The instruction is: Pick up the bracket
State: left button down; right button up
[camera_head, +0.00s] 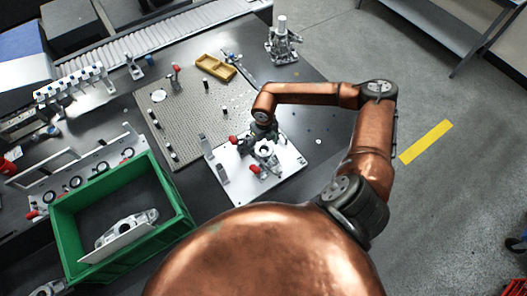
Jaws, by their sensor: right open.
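My right arm reaches in from the right, and its gripper (264,133) points down above a light metal fixture plate (287,184). The gripper is small in the picture and partly hidden by its own wrist. A grey metal part with a round opening, which looks like a bracket (265,153), sits on the plate just below the gripper, between red-tipped clamps (256,169). I cannot tell whether the fingers touch it. Another grey metal bracket-like part (125,229) lies in the green crate (180,204) at the lower left. My left gripper is out of view.
A perforated plate (190,125) with small posts lies behind the fixture plate, with a yellow tray (215,67) at its far edge. A metal device (283,42) stands at the table's back right corner. A roller conveyor (170,37) runs behind. The table's right side is mostly clear.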

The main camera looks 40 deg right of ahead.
notch_tip(320, 180, down, 3)
jog(key=shift+r, duration=0.1)
jog(key=c, duration=1.7)
